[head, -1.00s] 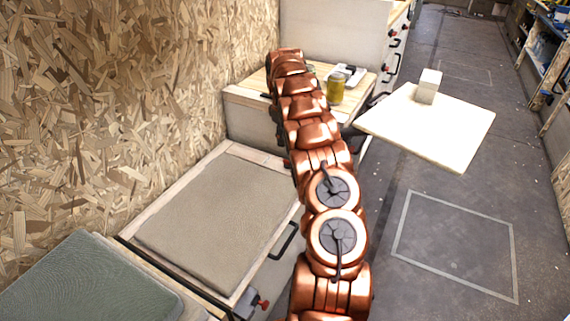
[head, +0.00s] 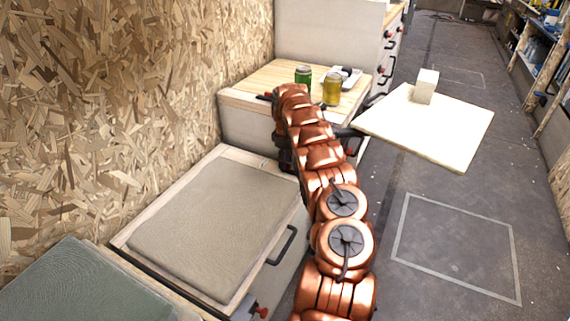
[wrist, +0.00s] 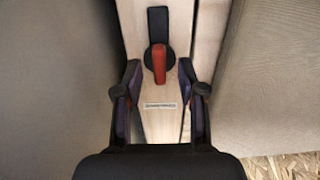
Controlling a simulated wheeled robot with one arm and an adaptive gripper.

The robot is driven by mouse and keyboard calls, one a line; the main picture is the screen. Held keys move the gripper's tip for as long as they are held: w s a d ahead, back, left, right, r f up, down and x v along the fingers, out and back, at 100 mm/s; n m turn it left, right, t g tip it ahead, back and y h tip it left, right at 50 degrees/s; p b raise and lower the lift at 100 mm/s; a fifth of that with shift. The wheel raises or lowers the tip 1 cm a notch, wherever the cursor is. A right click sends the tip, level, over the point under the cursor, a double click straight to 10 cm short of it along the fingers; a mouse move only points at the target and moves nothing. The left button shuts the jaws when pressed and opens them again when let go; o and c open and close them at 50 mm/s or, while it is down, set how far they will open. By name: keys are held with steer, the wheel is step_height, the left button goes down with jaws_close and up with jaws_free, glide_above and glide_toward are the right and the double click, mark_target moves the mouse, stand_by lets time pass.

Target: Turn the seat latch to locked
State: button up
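The seat latch (wrist: 159,64) shows in the wrist view as a short red handle at the lower end of a black bar. It sits on a narrow light wood strip, and its handle lies along the strip. My gripper (wrist: 161,90) is open, with one dark finger on each side of the strip, just below the red handle in the picture. Nothing is between the fingertips except the strip, and no contact with the handle shows. A small label plate (wrist: 160,106) with unreadable print lies below the handle. In the head view my arm hides the gripper's fingertips.
Grey padded surfaces flank the strip in the wrist view. In the head view, a cushioned bench (head: 215,225) stands at left below the chipboard wall (head: 130,110). A green can (head: 303,76) and a yellow jar (head: 332,90) stand behind my arm.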

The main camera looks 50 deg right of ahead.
steer(key=shift+f, duration=0.55)
jaws_close()
